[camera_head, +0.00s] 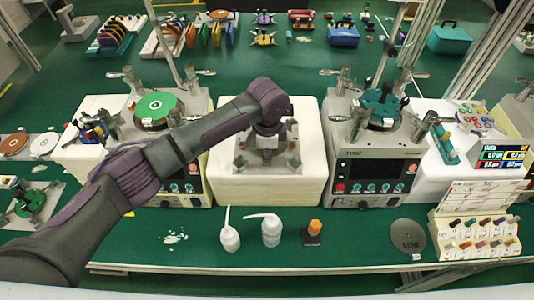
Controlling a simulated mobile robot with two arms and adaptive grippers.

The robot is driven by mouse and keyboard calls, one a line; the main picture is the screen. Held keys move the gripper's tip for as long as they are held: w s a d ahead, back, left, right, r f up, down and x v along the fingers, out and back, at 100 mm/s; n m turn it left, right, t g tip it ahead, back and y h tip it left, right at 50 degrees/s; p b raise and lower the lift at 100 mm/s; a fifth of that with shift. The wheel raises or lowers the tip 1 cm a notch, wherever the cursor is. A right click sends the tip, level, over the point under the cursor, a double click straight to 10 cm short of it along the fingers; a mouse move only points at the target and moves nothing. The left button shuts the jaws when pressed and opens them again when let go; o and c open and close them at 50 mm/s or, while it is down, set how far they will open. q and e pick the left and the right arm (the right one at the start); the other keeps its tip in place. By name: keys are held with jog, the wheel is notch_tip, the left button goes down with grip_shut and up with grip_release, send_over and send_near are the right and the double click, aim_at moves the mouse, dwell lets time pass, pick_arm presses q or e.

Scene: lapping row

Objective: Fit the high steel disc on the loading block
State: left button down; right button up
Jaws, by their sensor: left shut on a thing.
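My left gripper (266,152) reaches in over the white block (225,180) at the middle of the bench and points down. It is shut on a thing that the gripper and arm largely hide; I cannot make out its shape. Grey metal parts (292,160) show around the fingertips, within the white block's top. Whether the held thing touches them I cannot tell. A dark grey disc marked LOW (408,238) lies flat at the front right. I see no disc marked high. My right gripper is not in view.
Lapping machines stand left, with a green plate (156,106), and right, with a teal top piece (384,102). Two white bottles (230,237) (271,231) and an orange-topped piece (314,230) stand in front. A white spill (175,237) lies left of them.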

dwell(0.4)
pick_arm(q)
jog(key=shift+p, duration=0.4)
jog(key=shift+f+b, duration=0.55)
jog(key=shift+f, duration=0.55)
jog(key=c, duration=1.1)
grip_release()
notch_tip(320, 180, up, 12)
jog(key=shift+s+r, duration=0.1)
jog(key=shift+s, duration=0.05)
jog(key=shift+s, duration=0.1)
